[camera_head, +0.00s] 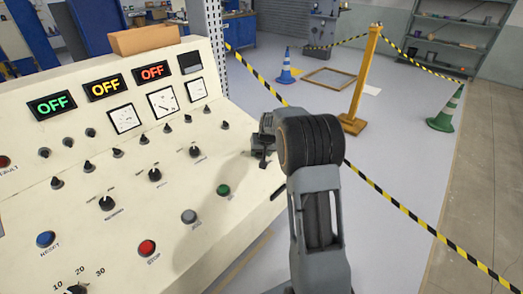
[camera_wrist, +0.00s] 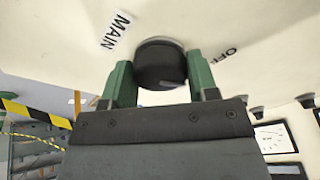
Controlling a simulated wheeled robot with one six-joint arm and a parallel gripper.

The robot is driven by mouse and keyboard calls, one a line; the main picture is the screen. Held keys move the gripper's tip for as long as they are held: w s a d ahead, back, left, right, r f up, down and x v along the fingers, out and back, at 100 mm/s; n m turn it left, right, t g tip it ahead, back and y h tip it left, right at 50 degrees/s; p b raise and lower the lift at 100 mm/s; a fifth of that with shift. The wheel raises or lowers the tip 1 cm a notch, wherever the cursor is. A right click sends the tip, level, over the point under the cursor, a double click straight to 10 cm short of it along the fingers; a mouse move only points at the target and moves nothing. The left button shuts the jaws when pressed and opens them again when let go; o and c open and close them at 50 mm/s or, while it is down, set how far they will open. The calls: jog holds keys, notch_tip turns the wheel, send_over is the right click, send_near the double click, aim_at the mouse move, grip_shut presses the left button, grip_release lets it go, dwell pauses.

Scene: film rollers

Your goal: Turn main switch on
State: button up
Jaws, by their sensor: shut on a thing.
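The main switch (camera_wrist: 160,62) is a round black knob on the cream control panel (camera_wrist: 55,55), seen close in the wrist view. The label MAIN (camera_wrist: 116,30) is printed at its left and OFF (camera_wrist: 232,52) at its right. My gripper (camera_wrist: 162,80) has its two green fingers on either side of the knob, shut on it. In the head view my gripper (camera_head: 264,150) is at the panel's right edge, and the switch is hidden there behind it and my arm.
The panel carries a green button (camera_head: 223,190), a red stop button (camera_head: 147,248), a blue reset button (camera_head: 46,239), several small knobs, gauges and three displays reading OFF (camera_head: 104,87). Black-yellow tape (camera_head: 400,208), a yellow post (camera_head: 364,80) and cones (camera_head: 447,110) stand beyond.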

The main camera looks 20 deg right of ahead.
jog(key=m+p, duration=0.1)
jog(key=m, duration=0.1)
jog(key=m+p, duration=0.1)
jog(key=m, duration=0.2)
jog(key=shift+a+m+g+h, duration=0.1)
jog(key=shift+m+g+h, duration=0.2)
jog(key=shift+h, duration=0.1)
jog(key=m, duration=0.3)
jog(key=m+g, duration=0.1)
jog(key=m, duration=0.2)
jog(key=shift+w+h, duration=0.15)
jog(key=shift+h, duration=0.15)
jog(key=shift+m, duration=0.3)
jog(key=o, duration=0.9)
jog(key=shift+o, duration=0.2)
jog(key=shift+r, duration=0.15)
jog(key=v, duration=1.3)
jog(key=shift+r+b, duration=0.3)
jog(key=shift+a, duration=0.1)
